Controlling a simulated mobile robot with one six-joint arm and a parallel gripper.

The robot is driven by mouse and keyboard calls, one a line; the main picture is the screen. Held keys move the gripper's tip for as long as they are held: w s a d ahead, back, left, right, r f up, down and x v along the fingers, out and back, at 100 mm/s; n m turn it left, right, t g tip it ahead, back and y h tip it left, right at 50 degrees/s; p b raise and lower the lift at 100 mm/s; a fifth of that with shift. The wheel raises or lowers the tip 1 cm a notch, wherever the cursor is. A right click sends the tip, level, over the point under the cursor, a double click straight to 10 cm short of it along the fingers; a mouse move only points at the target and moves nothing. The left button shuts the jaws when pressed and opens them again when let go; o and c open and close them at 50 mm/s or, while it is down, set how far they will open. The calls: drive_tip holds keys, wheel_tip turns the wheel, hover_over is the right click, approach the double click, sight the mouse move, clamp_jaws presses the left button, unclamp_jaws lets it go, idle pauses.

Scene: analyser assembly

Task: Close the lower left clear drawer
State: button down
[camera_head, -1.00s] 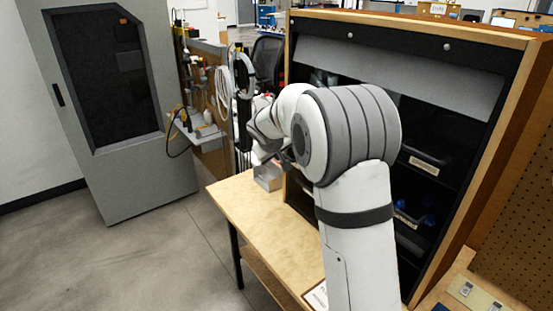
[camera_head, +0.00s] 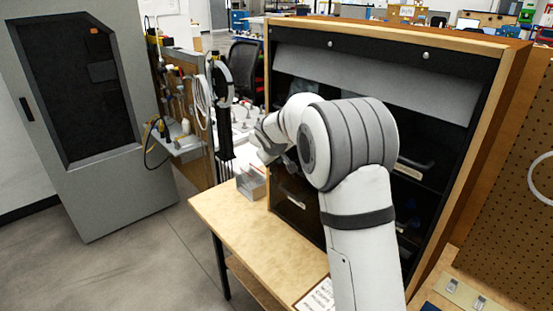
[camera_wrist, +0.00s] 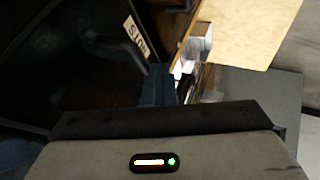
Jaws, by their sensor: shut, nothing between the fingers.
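The cabinet (camera_head: 515,75) has dark compartments with clear, dark-looking drawers. The lower left drawer (camera_head: 290,213) shows just left of my arm, with a pale label on its front. Whether it is flush or partly out I cannot tell, as my arm hides much of it. In the wrist view a dark drawer front (camera_wrist: 95,80) with a handle and an upside-down label fills the left side. My gripper (camera_wrist: 158,84) is shut and empty, close to that front. Whether it touches I cannot tell. In the head view my arm mostly hides it.
A wooden worktop (camera_head: 225,215) runs before the cabinet. A small grey box (camera_head: 250,183) stands at its far left end, beside the cabinet. A label card (camera_head: 318,296) lies at its front. A tall grey machine (camera_head: 90,190) stands left, with open floor between.

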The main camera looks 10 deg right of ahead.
drive_tip(key=s+a+r+b, duration=0.5)
drive_tip(key=s+r, duration=0.2)
drive_tip(key=s, duration=0.2)
drive_tip(key=s+d+f+m+g, duration=0.1)
drive_tip(key=s+d+f+m, duration=0.1)
drive_tip(key=s, duration=1)
drive_tip(key=s+d+f+m+g+y, duration=0.1)
drive_tip(key=s+d+f, duration=0.4)
drive_tip(key=s, duration=0.6)
drive_tip(key=s+d+f+m+g+y, duration=0.1)
drive_tip(key=s+d+f+m+g, duration=0.1)
drive_tip(key=s, duration=1)
drive_tip(key=shift+s+d+f+m+g, duration=0.4)
drive_tip(key=shift+d+f, duration=0.3)
drive_tip(key=shift+d, duration=0.35)
drive_tip(key=shift+w, duration=0.15)
